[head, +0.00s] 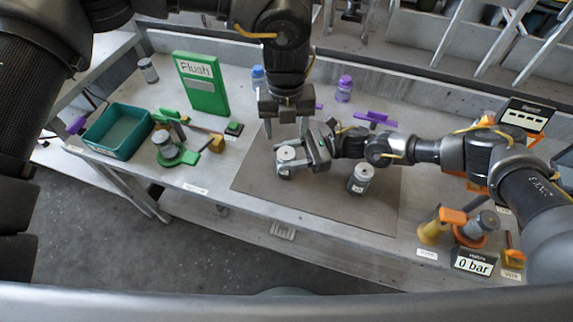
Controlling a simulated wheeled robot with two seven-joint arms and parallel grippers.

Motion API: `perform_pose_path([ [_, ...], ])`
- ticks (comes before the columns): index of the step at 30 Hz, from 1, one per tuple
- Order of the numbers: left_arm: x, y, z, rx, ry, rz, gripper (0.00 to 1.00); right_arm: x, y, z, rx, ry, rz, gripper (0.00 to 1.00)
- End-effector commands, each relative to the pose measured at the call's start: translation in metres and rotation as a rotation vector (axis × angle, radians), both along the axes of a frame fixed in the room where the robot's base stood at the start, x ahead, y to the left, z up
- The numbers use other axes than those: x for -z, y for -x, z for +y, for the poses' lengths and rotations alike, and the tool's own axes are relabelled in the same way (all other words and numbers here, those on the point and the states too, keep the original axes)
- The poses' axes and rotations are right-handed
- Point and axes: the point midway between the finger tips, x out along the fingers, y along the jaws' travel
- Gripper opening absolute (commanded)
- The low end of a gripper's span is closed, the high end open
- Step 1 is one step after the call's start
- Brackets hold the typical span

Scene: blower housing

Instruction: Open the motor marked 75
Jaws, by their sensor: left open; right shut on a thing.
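Two small grey cylindrical motors with pale tops stand on the brown mat (330,203). The left one (285,172) is between the fingers of my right gripper (292,158), which comes in from the right and is shut on it. The other motor (361,180) stands upright and free to the right. Its label is too small to read, and I cannot tell which motor is marked 75. My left gripper (286,130) points down, open and empty, just above and behind the held motor.
At left are a teal bin (118,132), a green Flush board (201,84) and a green fixture (175,152). Blue (258,78) and purple-capped (343,89) containers stand behind. At right are an orange-yellow fixture (440,225) and a 0 bar display (474,263). The mat's front is clear.

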Motion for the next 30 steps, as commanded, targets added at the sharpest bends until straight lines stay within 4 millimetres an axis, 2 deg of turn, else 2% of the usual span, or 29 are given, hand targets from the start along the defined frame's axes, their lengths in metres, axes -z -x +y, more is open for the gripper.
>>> perform_pose_path([
  [4,0.001,0.001,-0.001,0.000,0.003,0.005,0.63,0.000,0.000,0.000,0.000,0.000,0.000,0.05],
  [8,-0.011,0.004,-0.013,-0.034,0.043,0.019,0.63,0.000,0.000,0.000,0.000,0.000,0.000,0.05],
  [12,-0.034,0.003,-0.011,-0.234,0.040,0.019,0.63,0.000,0.000,0.000,0.000,0.000,0.000,0.05],
  [15,-0.043,0.001,-0.005,-0.354,0.018,0.009,0.63,0.000,0.000,0.000,0.000,0.000,0.000,0.05],
  [23,-0.039,0.000,0.000,-0.424,-0.001,0.000,0.63,0.000,0.000,0.000,0.000,0.000,0.000,0.05],
  [26,-0.031,0.000,0.000,-0.423,-0.002,0.002,0.63,0.000,0.000,0.000,0.000,0.000,0.000,0.05],
  [30,-0.008,0.001,0.000,-0.421,-0.003,0.003,0.63,0.000,0.000,0.000,0.000,0.000,0.000,0.05],
])
